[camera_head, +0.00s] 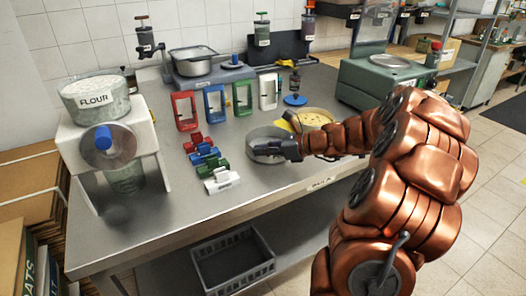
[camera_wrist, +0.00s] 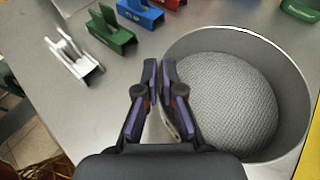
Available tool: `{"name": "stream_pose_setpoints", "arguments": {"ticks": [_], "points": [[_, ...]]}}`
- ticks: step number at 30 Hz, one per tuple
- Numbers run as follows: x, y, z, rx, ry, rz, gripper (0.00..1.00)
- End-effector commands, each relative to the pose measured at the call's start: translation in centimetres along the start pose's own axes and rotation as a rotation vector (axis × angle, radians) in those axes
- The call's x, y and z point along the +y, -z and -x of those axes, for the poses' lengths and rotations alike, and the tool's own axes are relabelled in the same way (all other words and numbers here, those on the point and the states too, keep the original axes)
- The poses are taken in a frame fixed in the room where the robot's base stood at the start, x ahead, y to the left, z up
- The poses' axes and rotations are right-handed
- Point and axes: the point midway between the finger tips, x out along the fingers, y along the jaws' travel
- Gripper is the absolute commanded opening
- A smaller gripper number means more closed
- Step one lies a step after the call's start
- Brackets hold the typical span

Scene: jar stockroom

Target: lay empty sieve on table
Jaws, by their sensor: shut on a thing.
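The sieve (camera_head: 264,133) is a round grey pan near the middle of the table. In the wrist view its woven mesh (camera_wrist: 228,98) shows bare, with nothing in it. My gripper (camera_head: 290,149) comes in from the right and is shut on the sieve's near side. In the wrist view the dark fingers of my gripper (camera_wrist: 161,68) are together at the sieve's left rim; what they pinch is mostly hidden. The sieve looks level and low over the grey metal table (camera_head: 252,191); I cannot tell whether it touches the top.
Red, blue, green and white clips (camera_head: 222,180) lie to the left, with coloured frames (camera_head: 214,100) standing behind. A flour mill (camera_head: 110,135) is far left. The table's front is clear.

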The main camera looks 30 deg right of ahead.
Motion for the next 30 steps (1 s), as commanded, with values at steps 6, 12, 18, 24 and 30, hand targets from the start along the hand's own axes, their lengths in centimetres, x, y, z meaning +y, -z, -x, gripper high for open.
{"name": "stream_pose_setpoints", "arguments": {"ticks": [6,12,18,24,30], "points": [[-0.03,-0.04,0.04,-0.001,0.001,0.001,0.0],[-0.04,0.37,-0.11,0.0,0.001,0.001,0.07],[-0.02,0.36,-0.1,0.0,0.001,0.001,0.28],[-0.01,0.36,-0.11,0.0,0.0,0.0,0.31],[0.0,0.18,-0.04,0.0,0.0,0.001,0.31]]}}
